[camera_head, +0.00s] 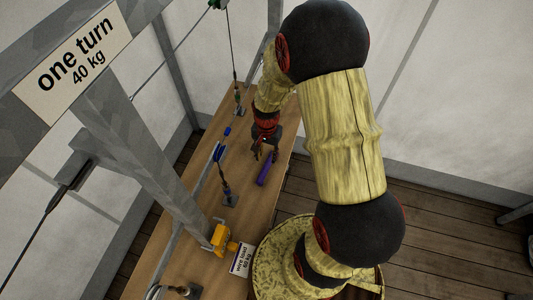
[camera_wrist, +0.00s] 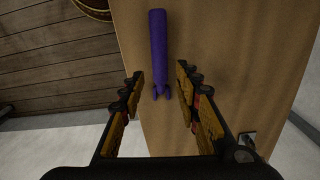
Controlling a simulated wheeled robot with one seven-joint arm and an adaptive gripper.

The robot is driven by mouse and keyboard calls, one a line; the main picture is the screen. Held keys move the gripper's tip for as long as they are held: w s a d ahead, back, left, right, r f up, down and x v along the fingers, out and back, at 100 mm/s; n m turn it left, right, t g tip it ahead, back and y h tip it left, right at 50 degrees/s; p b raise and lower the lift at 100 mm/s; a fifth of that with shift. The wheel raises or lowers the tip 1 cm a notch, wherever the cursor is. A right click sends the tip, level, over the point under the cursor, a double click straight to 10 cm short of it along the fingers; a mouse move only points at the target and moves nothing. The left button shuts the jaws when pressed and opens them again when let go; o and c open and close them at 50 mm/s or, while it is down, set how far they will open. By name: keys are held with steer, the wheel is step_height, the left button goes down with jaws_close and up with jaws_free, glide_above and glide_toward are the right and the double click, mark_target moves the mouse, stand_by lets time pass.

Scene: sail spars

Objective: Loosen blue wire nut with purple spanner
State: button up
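A purple spanner (camera_head: 267,168) lies flat on the wooden bench. In the wrist view the spanner (camera_wrist: 158,50) points its forked jaw toward my gripper. My gripper (camera_wrist: 158,90) is open and empty above the bench, with the spanner's jaw end showing between its fingertips. In the head view my gripper (camera_head: 265,155) is just beside the far end of the spanner. A blue nut (camera_head: 217,152) sits on a wire left of the gripper, above a dark fitting on the bench. A smaller blue piece (camera_head: 227,131) is behind it. Which one is the wire nut I cannot tell for certain.
A yellow device (camera_head: 220,238) and a "wire load 60 kg" sign (camera_head: 241,260) stand at the near end of the bench (camera_head: 180,215). Grey metal posts and a "one turn 40 kg" sign (camera_head: 75,62) rise at left. Several upright wires run to bench fittings.

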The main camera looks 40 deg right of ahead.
mark_target(267, 165)
step_height(267, 165, down, 7)
steer(key=b, duration=0.4)
steer(key=shift+r, duration=0.1)
steer(key=shift+c, duration=0.2)
steer(key=c, duration=0.7)
jaws_close()
steer(key=shift+r, duration=0.15)
steer(key=shift+r+p, duration=2.25)
steer(key=shift+r, duration=0.7)
